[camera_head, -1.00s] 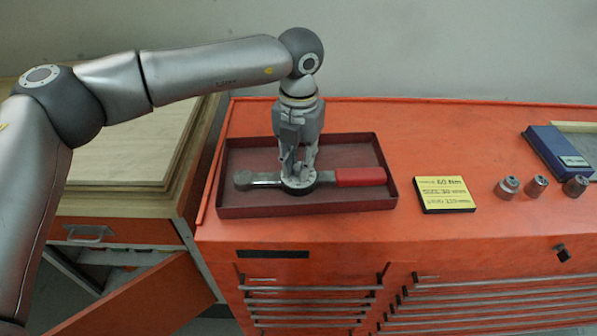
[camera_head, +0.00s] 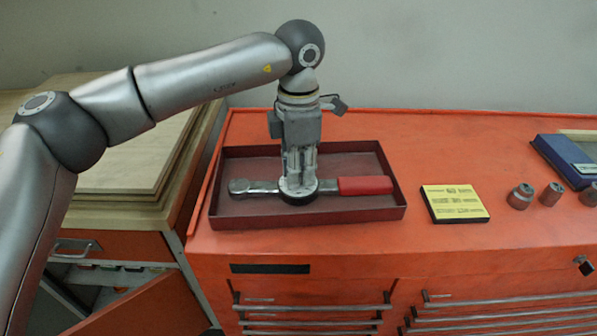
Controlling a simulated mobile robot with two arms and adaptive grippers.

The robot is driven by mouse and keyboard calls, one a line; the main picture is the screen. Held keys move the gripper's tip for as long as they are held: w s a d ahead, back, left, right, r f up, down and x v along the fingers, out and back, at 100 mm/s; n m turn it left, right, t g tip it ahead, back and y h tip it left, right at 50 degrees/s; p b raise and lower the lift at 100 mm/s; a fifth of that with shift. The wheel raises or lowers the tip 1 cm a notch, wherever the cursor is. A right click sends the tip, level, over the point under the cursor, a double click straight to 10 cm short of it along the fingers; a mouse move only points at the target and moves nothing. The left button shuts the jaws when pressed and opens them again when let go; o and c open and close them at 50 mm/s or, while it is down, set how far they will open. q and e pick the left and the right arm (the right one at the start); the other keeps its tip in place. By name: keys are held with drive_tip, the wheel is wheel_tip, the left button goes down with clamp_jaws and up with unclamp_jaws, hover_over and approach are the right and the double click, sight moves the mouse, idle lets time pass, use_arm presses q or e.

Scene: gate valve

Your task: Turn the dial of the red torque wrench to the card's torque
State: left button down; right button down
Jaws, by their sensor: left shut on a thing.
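The torque wrench (camera_head: 364,186) lies in a dark red tray (camera_head: 228,215), its red handle to the right and its metal head to the left. Its round dark dial (camera_head: 297,197) sits at the middle of the shaft, mostly covered by my gripper. My left gripper (camera_head: 298,184) points straight down and is shut on the dial. The dial's marks are too small to read. The yellow card (camera_head: 455,202) lies on the red cabinet top, right of the tray; its text is too blurred to read here. My right gripper is not in view.
Several metal sockets (camera_head: 521,196) stand on the red cabinet top (camera_head: 430,150) right of the card. A blue case (camera_head: 562,160) lies at the far right. Wooden boards (camera_head: 130,170) lie on a bench at the left. The tray walls surround the wrench.

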use_arm(q)
drive_tip(key=m, duration=0.5)
drive_tip(key=shift+m+b, duration=0.3)
drive_tip(key=shift+b, duration=0.05)
drive_tip(key=m, duration=0.5)
drive_tip(key=shift+m, duration=0.3)
drive_tip(key=c, duration=1.3)
unclamp_jaws()
wheel_tip(320, 180, up, 12)
drive_tip(key=shift+r, duration=0.1)
